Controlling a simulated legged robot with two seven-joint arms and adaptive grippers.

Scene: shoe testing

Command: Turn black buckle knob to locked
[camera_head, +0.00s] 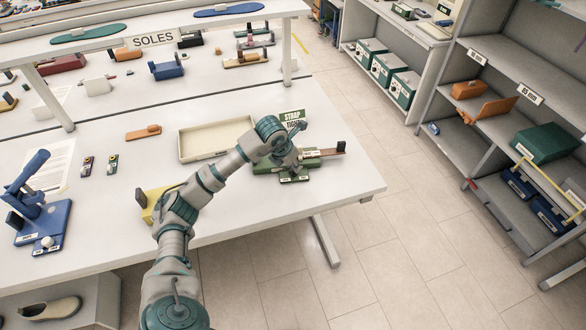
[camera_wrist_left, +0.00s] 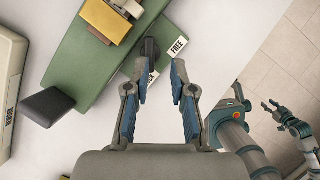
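The black buckle knob (camera_wrist_left: 151,47) stands on a green fixture (camera_wrist_left: 75,65) in the left wrist view. A white label reading FREE (camera_wrist_left: 178,44) lies to its right. Another label (camera_wrist_left: 147,79) below the knob is partly hidden, its text unreadable. My left gripper (camera_wrist_left: 152,78) is open and empty, its fingertips just short of the knob and on either side of it in the picture. In the head view my left gripper (camera_head: 287,157) is over the green fixture (camera_head: 310,163) and hides the knob. My right gripper (camera_wrist_left: 274,108) shows small over the floor, its fingers apart.
A cream tray (camera_head: 183,143) lies left of the fixture, and a strap sign (camera_head: 292,117) stands behind it. A yellow block (camera_head: 149,204) and a blue press (camera_head: 43,215) are further left. The right end of the white table (camera_head: 350,185) is clear.

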